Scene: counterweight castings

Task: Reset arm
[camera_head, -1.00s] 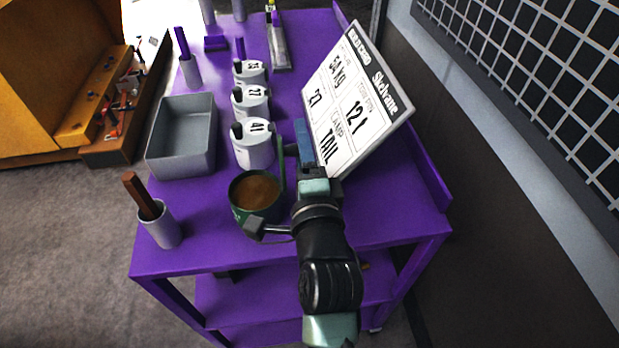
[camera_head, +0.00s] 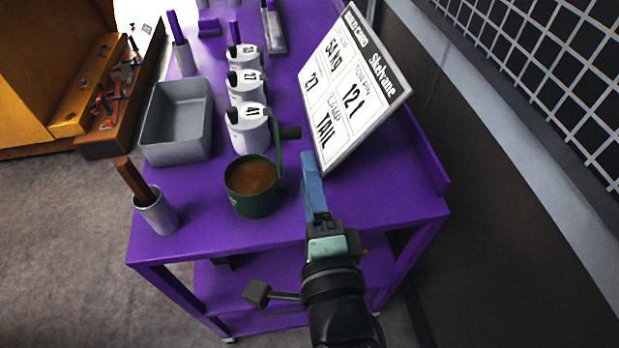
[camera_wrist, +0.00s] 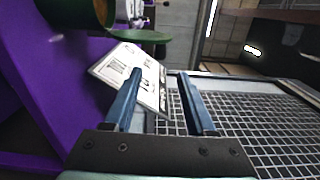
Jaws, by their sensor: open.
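My gripper (camera_head: 313,180) reaches over the near right part of the purple cart (camera_head: 200,235) in the head view. Its blue fingers are apart and empty in the wrist view (camera_wrist: 162,98). A green mug with brown contents (camera_head: 252,182) stands on the cart just left of my gripper, apart from it. In the wrist view the sign board (camera_wrist: 135,72) shows beyond and between the fingers. In the head view the tilted sign board (camera_head: 352,85) stands at the cart's right side, beyond my fingertips.
White numbered castings (camera_head: 247,128) stand in a row behind the mug. A grey bin (camera_head: 180,150) and a cup holding a brown bar (camera_head: 157,212) are at the left. A wall with white mesh (camera_head: 540,70) runs along the right. The cart's near front strip is clear.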

